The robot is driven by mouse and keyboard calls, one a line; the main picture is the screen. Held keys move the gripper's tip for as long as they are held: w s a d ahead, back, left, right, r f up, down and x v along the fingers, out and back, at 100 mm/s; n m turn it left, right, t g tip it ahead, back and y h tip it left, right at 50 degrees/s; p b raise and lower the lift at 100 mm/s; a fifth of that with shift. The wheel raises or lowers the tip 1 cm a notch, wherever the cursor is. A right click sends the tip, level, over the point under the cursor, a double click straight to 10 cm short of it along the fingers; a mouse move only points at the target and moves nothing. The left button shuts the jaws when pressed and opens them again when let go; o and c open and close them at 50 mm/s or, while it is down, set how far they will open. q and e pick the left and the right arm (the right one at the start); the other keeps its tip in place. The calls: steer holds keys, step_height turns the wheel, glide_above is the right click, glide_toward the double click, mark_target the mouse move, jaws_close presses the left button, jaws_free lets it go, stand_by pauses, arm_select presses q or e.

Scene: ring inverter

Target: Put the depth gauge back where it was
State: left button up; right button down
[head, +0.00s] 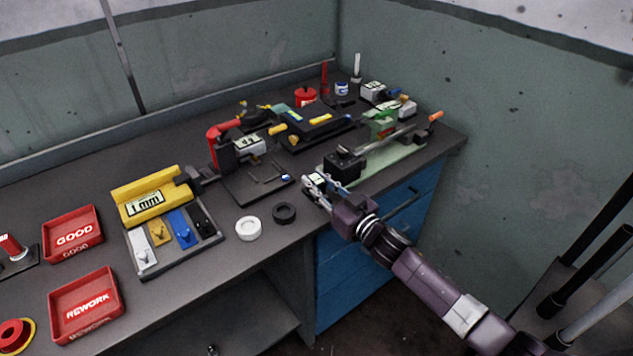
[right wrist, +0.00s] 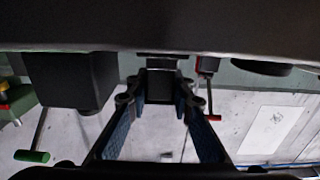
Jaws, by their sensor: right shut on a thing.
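My right gripper (head: 320,185) is at the front right edge of the workbench, beside the green-based fixture. It is shut on a small device with a pale display face (head: 316,179), which I take to be the depth gauge; the fingers hide part of it. In the right wrist view the two blue-padded fingers (right wrist: 160,92) close in on a dark block (right wrist: 160,84), seen from behind. Whether the held piece touches the bench I cannot tell. My left gripper is not in view.
The green fixture (head: 392,155) with an orange-tipped lever stands just behind the gripper. A white ring (head: 248,228) and a black ring (head: 284,212) lie to its left. The yellow 1 mm block (head: 150,195) and red GOOD (head: 70,252) and REWORK (head: 85,320) trays are further left.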

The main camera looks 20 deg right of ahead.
steer(key=c, duration=1.7)
jaws_free()
steer(key=shift+r, duration=0.1)
steer(key=shift+s+d, duration=0.1)
steer(key=shift+s, duration=0.15)
steer(key=b+v, duration=0.1)
steer(key=v, duration=1)
steer(key=shift+s, duration=0.25)
